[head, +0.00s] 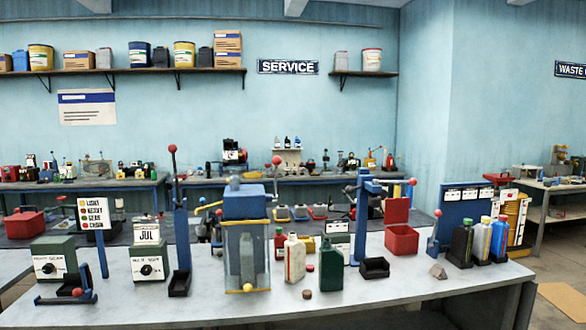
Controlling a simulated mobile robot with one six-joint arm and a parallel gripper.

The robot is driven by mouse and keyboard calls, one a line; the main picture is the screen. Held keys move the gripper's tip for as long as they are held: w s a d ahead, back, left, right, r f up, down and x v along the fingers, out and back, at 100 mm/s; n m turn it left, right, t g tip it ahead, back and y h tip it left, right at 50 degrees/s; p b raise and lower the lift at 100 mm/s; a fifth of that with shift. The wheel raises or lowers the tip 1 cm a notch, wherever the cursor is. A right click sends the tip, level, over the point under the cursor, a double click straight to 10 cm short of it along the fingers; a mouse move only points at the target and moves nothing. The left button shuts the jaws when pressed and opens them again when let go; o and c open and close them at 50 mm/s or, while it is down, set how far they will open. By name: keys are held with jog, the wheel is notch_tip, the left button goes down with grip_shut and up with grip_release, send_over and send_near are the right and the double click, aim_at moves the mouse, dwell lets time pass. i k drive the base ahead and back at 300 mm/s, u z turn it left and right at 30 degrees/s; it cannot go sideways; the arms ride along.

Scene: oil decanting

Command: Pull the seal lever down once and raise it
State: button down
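No label visibly marks the seal lever, and several levers stand on the near bench (330,312). A raised lever with a red ball (173,149) tops a tall blue post (181,225) with a black tray at its foot. Another red ball (277,160) shows upright at the right of a blue cabinet (245,206) with a yellow-framed clear front. A short red-knobbed lever (436,230) stands further right. My gripper is not in view.
White-and-red (295,259) and green (331,267) bottles stand near the middle. Several dark, blue and yellow bottles stand right, including a blue one (481,240). Green dial boxes (148,256) stand left.

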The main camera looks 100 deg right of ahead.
aim_at(277, 160)
jog(key=u, duration=0.05)
jog(key=k, duration=0.65)
jog(key=z, duration=0.6)
jog(key=i, duration=0.7)
jog(key=u, duration=0.8)
jog(key=k, duration=0.15)
jog(key=z, duration=2.65)
